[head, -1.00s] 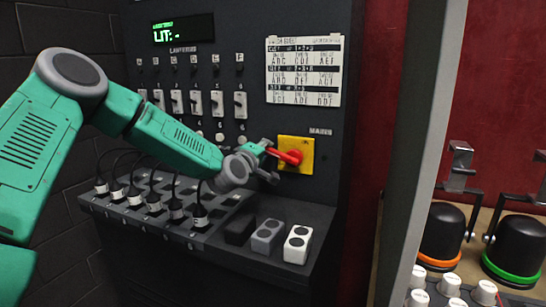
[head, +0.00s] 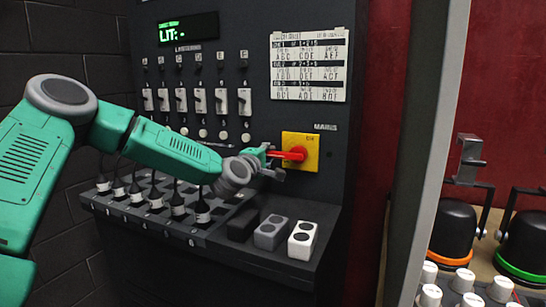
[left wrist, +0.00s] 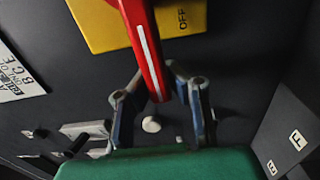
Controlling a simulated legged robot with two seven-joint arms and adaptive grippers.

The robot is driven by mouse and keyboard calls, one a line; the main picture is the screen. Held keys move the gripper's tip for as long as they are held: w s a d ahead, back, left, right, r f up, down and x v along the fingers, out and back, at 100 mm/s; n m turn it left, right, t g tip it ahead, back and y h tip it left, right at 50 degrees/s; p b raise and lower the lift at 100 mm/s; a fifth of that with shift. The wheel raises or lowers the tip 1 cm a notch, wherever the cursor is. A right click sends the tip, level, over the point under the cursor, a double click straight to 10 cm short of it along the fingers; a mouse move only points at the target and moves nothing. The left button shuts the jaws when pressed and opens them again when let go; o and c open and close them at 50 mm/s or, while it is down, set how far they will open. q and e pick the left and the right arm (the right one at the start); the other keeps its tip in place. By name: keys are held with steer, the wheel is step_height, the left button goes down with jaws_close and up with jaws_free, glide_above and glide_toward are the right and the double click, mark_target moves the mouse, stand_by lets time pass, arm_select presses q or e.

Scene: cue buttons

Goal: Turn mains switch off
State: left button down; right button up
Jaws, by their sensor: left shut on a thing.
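The mains switch has a red handle (head: 293,155) on a yellow plate (head: 311,163) at the right side of the dark panel. The handle points left, close to level. My left gripper (head: 271,159) is at the handle's free end and shut on it. In the left wrist view the red handle (left wrist: 146,48) has a white stripe, and its end lies between my left gripper's fingers (left wrist: 162,100). The yellow plate (left wrist: 95,25) there bears the word OFF. Part of the handle's tip is hidden by the fingers in the head view. My right gripper is out of view.
The panel has a lit display (head: 188,29), rows of lampring switches and a printed chart (head: 308,66). A ledge below holds several plugs and a white two-button block (head: 302,240). A grey post (head: 420,150) stands right of the panel, with black domes beyond it.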

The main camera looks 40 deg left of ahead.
arm_select(q)
steer(key=shift+s+a+f, duration=0.2)
steer(key=shift+f, duration=0.55)
steer(key=c, duration=1.6)
jaws_free()
steer(key=shift+s+r, duration=0.1)
steer(key=shift+s, duration=0.1)
steer(key=shift+o, duration=0.6)
steer(key=shift+s+a+r, duration=0.25)
steer(key=shift+s+r, duration=0.15)
steer(key=shift+s, duration=0.05)
steer(key=shift+w+f, duration=0.15)
steer(key=shift+w, duration=0.15)
steer(key=shift+s+d, duration=0.1)
steer(key=shift+s, duration=0.05)
steer(key=v, duration=1.2)
